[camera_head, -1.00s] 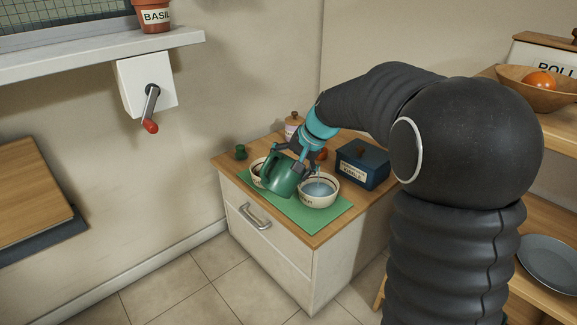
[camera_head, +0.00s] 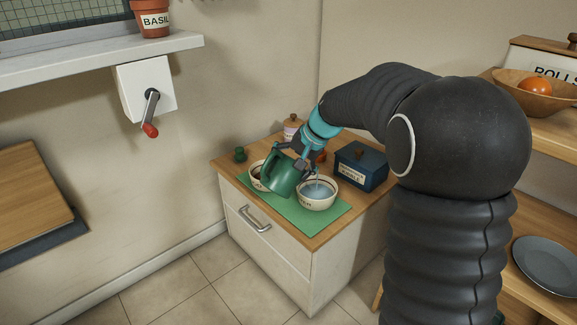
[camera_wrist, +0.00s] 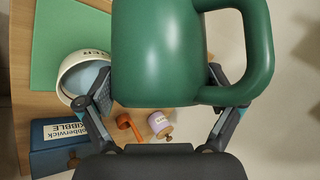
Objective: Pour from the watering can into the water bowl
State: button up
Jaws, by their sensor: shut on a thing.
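The green watering can (camera_head: 282,176) is held in my gripper (camera_head: 302,155) above the green mat, tilted with its spout end toward the right bowl. In the wrist view the can (camera_wrist: 165,50) fills the upper middle, with my gripper's fingers (camera_wrist: 165,100) on either side of it. The water bowl (camera_head: 318,196), cream with dark lettering, stands on the mat and holds bluish water. A thin pale stream shows above it. The bowl also shows in the wrist view (camera_wrist: 72,76), partly hidden by a finger. The can partly hides a second bowl (camera_head: 256,182) with brown contents.
The green mat (camera_head: 298,217) lies on the wooden cabinet top. A blue kibble box (camera_head: 362,168) stands right of the water bowl. A small green object (camera_head: 240,154) sits at the back left.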

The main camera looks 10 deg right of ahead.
jog(key=shift+w+d+r+m+g+y+p, duration=0.15)
jog(key=shift+w+d+r+g+y+p, duration=0.2)
jog(key=shift+p, duration=0.3)
jog(key=shift+d+r+m+g+y+p, duration=0.1)
jog(key=shift+r+y+p, duration=0.1)
jog(key=shift+r+p, duration=0.35)
jog(key=shift+w+d+r+m+g+y+p, duration=0.15)
jog(key=shift+w+d+r+g+y+p, duration=0.15)
jog(key=shift+p, duration=0.4)
dwell(1.4)
jog(key=shift+w+d+r+g+y, duration=0.15)
jog(key=shift+d+r+y, duration=0.1)
jog(key=shift+r, duration=0.1)
jog(key=shift+w+d+r+g+y, duration=0.1)
jog(key=shift+w+r+y, duration=0.1)
jog(key=shift+r, duration=0.15)
dwell(0.9)
jog(key=shift+s, duration=0.1)
